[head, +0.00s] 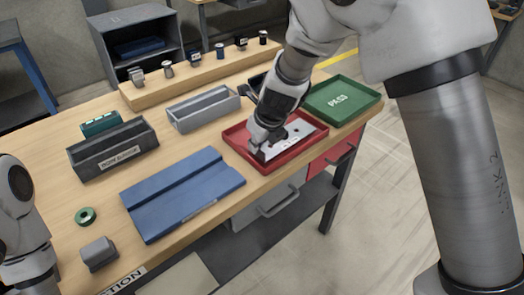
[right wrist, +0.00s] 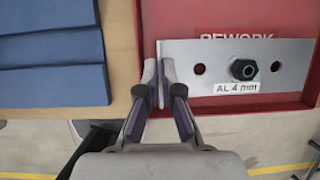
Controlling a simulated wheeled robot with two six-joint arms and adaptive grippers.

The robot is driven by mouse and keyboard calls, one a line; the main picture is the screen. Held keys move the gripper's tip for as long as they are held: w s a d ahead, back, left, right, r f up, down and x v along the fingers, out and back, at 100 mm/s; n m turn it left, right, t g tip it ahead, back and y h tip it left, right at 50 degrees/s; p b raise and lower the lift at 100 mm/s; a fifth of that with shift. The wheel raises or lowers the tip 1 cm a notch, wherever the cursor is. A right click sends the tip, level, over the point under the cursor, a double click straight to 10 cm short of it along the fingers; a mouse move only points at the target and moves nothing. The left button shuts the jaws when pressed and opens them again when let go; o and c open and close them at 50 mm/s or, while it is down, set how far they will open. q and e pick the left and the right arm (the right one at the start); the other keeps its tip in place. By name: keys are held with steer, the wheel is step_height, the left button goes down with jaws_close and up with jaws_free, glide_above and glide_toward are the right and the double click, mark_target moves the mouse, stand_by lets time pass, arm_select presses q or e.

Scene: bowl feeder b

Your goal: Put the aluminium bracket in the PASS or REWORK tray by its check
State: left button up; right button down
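The aluminium bracket (right wrist: 285,60) is a silver plate with two holes, a dark nut and a label reading AL 4 mm. It lies over the red REWORK tray (right wrist: 220,15), within its rim; I cannot tell whether it rests fully on the floor. In the head view the bracket (head: 298,131) shows partly behind my right gripper (head: 261,152). My right gripper's fingers (right wrist: 160,80) are closed on the bracket's upright left flange. The green PASS tray (head: 345,108) is empty, behind and right of the red tray. My left gripper is out of view.
A blue grooved block (head: 180,190) lies left of the red tray. Grey bins (head: 203,107) and (head: 113,150) stand farther back, and a wooden rack (head: 200,72) with several small parts lines the rear. A green ring (head: 85,216) and grey block (head: 98,253) lie front left.

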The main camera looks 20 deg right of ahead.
steer(key=shift+w+d, duration=0.15)
steer(key=shift+d, duration=0.2)
steer(key=shift+a+f, duration=0.15)
steer(key=shift+a, duration=0.2)
steer(key=shift+d+f, duration=0.1)
steer(key=shift+f, duration=0.3)
steer(key=c, duration=1.3)
jaws_free()
steer(key=shift+r, duration=0.1)
steer(key=p+v, duration=0.3)
steer(key=v, duration=1)
steer(key=shift+w+p, duration=0.15)
steer(key=shift+p, duration=0.25)
